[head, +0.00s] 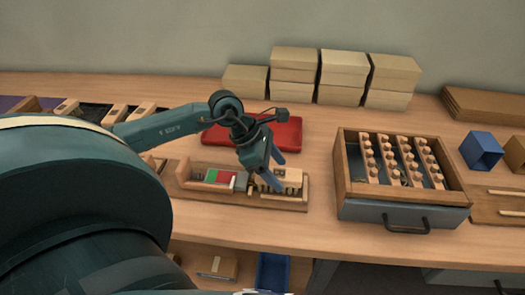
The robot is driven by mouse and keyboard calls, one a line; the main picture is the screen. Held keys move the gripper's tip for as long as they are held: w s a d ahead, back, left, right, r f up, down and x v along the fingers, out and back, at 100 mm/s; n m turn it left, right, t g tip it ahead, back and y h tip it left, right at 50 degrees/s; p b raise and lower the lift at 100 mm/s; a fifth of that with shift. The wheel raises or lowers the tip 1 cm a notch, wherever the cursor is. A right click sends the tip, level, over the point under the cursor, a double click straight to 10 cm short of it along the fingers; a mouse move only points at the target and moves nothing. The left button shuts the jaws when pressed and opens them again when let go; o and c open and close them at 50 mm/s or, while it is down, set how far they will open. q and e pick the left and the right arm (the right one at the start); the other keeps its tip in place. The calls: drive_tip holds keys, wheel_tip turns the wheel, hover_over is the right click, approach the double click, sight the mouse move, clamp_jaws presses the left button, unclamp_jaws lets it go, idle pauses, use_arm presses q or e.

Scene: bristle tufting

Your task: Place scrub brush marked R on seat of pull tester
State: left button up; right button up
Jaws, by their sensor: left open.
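The pull tester appears to be the long wooden base (185,181) in mid-table, with a green, white and red gauge strip (221,178) at its left part. A pale wooden block (290,177) with dark notches or holes along its front, apparently a scrub brush, sits at the right part of this base. I cannot read an R on it. My left gripper (274,172) is open, with its blue-grey fingers at the block's left part and partly hiding it. I cannot tell whether the fingers touch it. My right gripper is not in view.
A red flat case (285,133) lies behind the tester. A wooden box with a drawer handle (406,226) holds several pegged strips. Boxes (293,76) stack at the back. A blue bin (483,150) stands right. More brush-like blocks (115,114) lie left, partly behind my arm.

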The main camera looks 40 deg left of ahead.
use_arm(q)
drive_tip(key=v, duration=0.7)
drive_tip(key=shift+f, duration=0.1)
drive_tip(key=shift+b+v, duration=0.3)
drive_tip(key=shift+v, duration=0.6)
drive_tip(key=shift+d, duration=0.1)
